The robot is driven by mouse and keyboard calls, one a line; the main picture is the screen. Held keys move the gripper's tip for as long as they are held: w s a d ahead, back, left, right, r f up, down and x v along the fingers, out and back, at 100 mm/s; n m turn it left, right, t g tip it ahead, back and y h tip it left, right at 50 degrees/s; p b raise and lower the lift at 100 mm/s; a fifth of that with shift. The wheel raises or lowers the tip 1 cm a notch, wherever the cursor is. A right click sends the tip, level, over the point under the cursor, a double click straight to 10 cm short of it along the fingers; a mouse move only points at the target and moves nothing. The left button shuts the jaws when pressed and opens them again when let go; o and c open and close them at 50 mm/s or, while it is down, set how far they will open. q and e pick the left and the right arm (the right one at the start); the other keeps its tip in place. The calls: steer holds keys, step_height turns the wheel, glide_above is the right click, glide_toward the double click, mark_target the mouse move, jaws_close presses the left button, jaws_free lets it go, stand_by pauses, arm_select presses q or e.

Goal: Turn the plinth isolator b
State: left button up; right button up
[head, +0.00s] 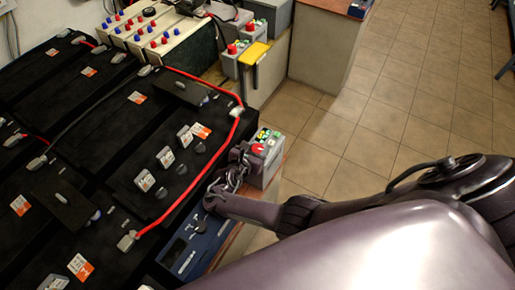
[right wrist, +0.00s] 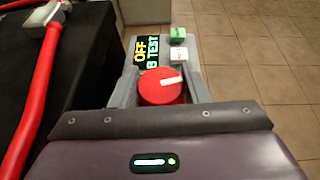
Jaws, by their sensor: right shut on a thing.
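The plinth isolator b (head: 267,171) is a grey box at the right end of the black battery bank in the head view. Its red round knob (right wrist: 158,88) has a white pointer mark that points right and slightly up in the right wrist view. Yellow "OFF" and green "B TEST" lettering (right wrist: 147,50) shows on a black label behind the knob. My right gripper (head: 241,160) reaches the box from the front. Its grey fingers (right wrist: 163,95) stand on both sides of the knob and are shut on it. My left gripper is not in view.
Black batteries (head: 100,115) with a red cable (head: 190,207) fill the left side. Similar grey boxes with red knobs (head: 232,49) stand behind, near a yellow tag (head: 254,53). A green button (right wrist: 178,33) lies beyond the knob.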

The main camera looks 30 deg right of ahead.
mark_target(257, 148)
stand_by(0.3)
steer(key=o, duration=1)
step_height(257, 148, up, 20)
steer(key=p, duration=0.9)
steer(key=shift+f, duration=0.1)
